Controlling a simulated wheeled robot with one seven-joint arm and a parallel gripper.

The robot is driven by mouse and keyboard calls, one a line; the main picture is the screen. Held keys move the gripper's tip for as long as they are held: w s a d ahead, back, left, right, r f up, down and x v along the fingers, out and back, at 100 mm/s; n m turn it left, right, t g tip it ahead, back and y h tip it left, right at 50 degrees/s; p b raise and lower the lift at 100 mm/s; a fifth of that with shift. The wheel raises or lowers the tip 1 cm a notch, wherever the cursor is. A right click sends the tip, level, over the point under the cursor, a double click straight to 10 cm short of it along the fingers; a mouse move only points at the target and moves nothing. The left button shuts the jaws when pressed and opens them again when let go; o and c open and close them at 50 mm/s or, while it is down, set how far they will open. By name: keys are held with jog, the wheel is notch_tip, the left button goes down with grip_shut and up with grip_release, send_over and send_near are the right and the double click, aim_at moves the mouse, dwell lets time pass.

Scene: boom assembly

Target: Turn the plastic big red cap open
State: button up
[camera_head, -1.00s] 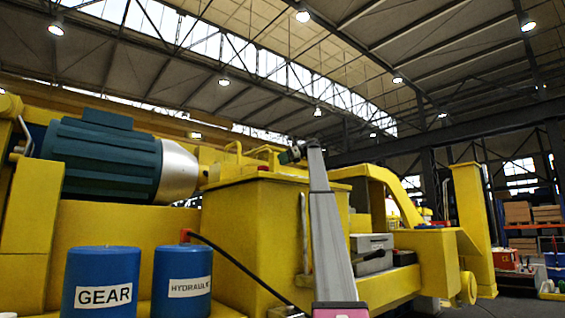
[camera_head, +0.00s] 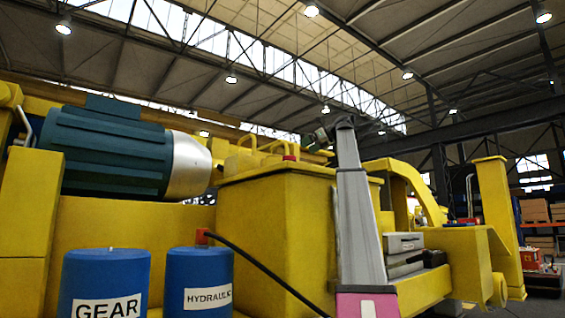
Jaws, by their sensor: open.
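A red cap (camera_head: 289,158) sits on the top of the yellow tank (camera_head: 275,215), near its back edge, and shows small. A smaller red fitting (camera_head: 202,236) with a black hose stands on the blue HYDRAULIC drum (camera_head: 200,272). My arm rises in front of the tank's right side. My gripper (camera_head: 310,140) shows small and dark at the arm's top, pointing left. It is open, above and to the right of the red cap and apart from it in the picture. The fingers are too small to make out in detail.
A blue GEAR drum (camera_head: 105,280) stands at the lower left. A green motor (camera_head: 110,150) with a silver end lies left of the tank. Yellow handrails (camera_head: 280,147) stand behind the tank top. The black hose (camera_head: 262,270) runs across the tank front.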

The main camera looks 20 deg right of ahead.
aim_at(289, 157)
jog(key=shift+w+a+f, duration=0.15)
jog(key=shift+w+a, duration=0.1)
jog(key=shift+a, duration=0.1)
jog(key=x, duration=1)
